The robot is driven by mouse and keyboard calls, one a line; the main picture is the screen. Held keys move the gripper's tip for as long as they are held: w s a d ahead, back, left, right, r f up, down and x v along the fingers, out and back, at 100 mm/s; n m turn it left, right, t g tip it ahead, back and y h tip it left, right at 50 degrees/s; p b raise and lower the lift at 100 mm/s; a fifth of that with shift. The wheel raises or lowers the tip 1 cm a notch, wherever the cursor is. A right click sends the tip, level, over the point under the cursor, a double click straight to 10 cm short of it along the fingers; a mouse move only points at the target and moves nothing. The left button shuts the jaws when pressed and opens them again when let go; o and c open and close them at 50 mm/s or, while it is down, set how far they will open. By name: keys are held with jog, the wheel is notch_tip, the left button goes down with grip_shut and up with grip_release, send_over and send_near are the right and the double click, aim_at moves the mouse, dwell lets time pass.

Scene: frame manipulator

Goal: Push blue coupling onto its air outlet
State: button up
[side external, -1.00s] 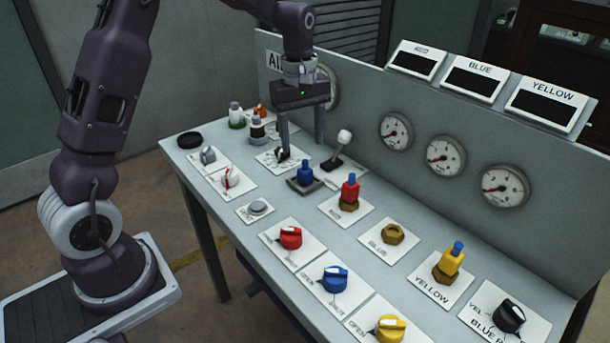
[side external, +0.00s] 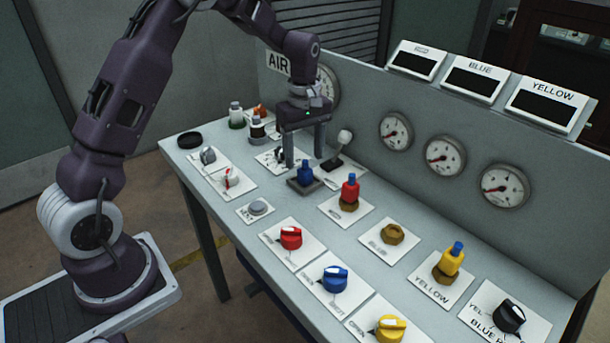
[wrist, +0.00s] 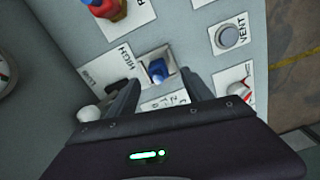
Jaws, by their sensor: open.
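The blue coupling (side external: 305,171) stands upright in a dark square holder (side external: 305,186) towards the back of the bench. It also shows in the wrist view (wrist: 157,70), ahead of the fingers and roughly between their lines. My gripper (side external: 304,160) is open, close behind and above the coupling, and holds nothing. Its two fingers also show in the wrist view (wrist: 160,88). The blue air outlet is a bare brass hex fitting (side external: 393,234) on the plate marked BLUE, to the right of the coupling.
A red coupling (side external: 350,190) stands on its brass outlet between the holder and the blue outlet. A yellow coupling (side external: 449,260) stands on its own outlet. A white-knobbed lever (side external: 343,140) is close beside my gripper. Coloured knobs line the front.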

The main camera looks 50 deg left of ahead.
aim_at(305, 168)
notch_tip(305, 168, down, 5)
jog(key=shift+w+r, duration=0.1)
jog(key=shift+w, duration=0.05)
grip_shut()
dwell(0.4)
